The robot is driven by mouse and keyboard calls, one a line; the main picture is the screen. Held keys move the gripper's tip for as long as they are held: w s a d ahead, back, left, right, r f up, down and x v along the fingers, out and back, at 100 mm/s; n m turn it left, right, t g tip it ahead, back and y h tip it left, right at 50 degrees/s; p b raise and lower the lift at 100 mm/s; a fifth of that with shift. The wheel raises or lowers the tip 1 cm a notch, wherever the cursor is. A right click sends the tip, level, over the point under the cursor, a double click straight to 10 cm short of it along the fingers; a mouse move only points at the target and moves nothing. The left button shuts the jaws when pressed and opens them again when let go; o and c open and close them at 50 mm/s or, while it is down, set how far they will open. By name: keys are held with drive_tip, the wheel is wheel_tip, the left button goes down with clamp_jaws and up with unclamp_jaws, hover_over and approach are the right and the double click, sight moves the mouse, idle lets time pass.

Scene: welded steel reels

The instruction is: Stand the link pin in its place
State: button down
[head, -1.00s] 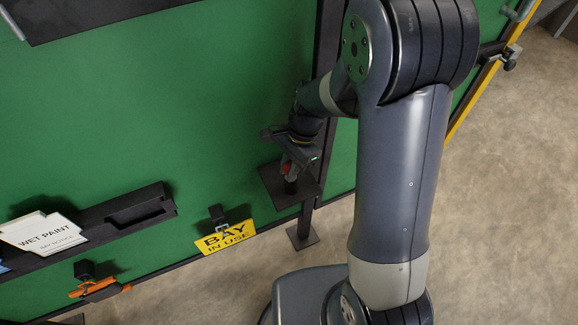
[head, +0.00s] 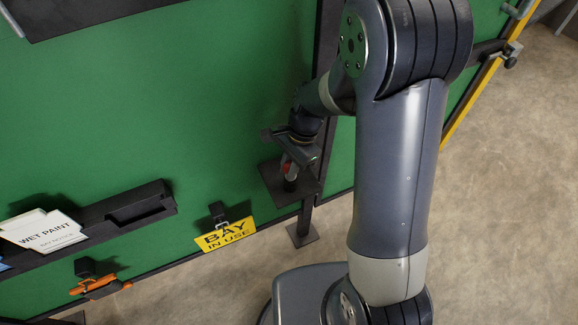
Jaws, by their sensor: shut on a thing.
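My gripper (head: 288,161) is at the middle of the head view, pointing down over a small dark square plate (head: 271,180) on a post. It is shut on the link pin (head: 287,167), of which only a small reddish and grey part shows below the jaws. The pin looks roughly upright above the plate. A short dark round piece (head: 291,185) shows just under it, on or over the plate. I cannot tell whether this is part of the pin or its seat, or whether the pin touches it. My wrist hides the rest.
A green panel stands behind the plate, with a dark upright (head: 326,60) beside it. A yellow "BAY IN USE" sign (head: 225,235) hangs left of the post. A dark rail (head: 95,215) holds white "WET PAINT" signs (head: 42,231). An orange tool (head: 98,286) hangs below. Floor is clear at right.

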drive_tip(key=shift+f, duration=0.25)
drive_tip(key=c, duration=0.9)
unclamp_jaws()
drive_tip(key=shift+o, duration=0.4)
drive_tip(key=o, duration=0.8)
